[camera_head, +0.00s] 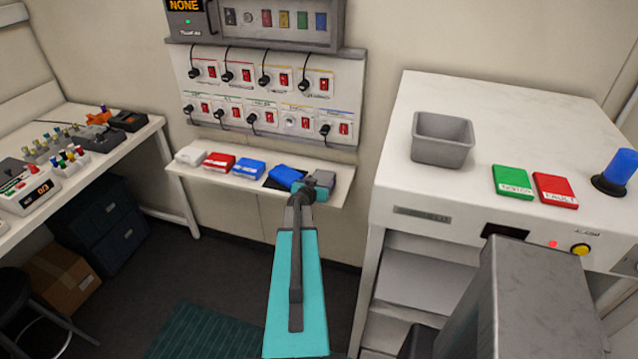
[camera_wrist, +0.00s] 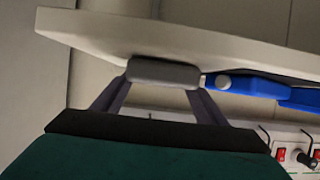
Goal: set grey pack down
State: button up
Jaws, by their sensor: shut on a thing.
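The grey pack (camera_wrist: 163,73) is between the two fingers of my gripper (camera_wrist: 155,92) in the wrist view, at the edge of the pale shelf (camera_wrist: 180,42). In the head view my gripper (camera_head: 316,185) is at the right part of the wall shelf (camera_head: 215,186), with the grey pack (camera_head: 323,178) at its tip. The gripper is shut on the pack. A blue pack (camera_head: 285,175) lies just left of it, and blue shows beside it in the wrist view (camera_wrist: 245,84). I cannot tell whether the grey pack touches the shelf.
Left along the shelf are another blue pack (camera_head: 249,169), a red pack (camera_head: 219,162) and a white pack (camera_head: 191,155). Plugged sockets (camera_head: 265,95) hang above. The white counter at right holds a grey bin (camera_head: 442,139), green block (camera_head: 513,181) and red block (camera_head: 555,190).

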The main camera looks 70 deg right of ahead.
jog(key=shift+f, duration=0.1)
dwell(0.3)
jog(key=o, duration=1.3)
jog(key=shift+c, duration=0.2)
jog(key=shift+b+v, duration=1.25)
jog(key=shift+v, duration=1.9)
jog(key=shift+b+v, duration=0.95)
jog(key=shift+v, duration=1.95)
jog(key=shift+w, duration=0.1)
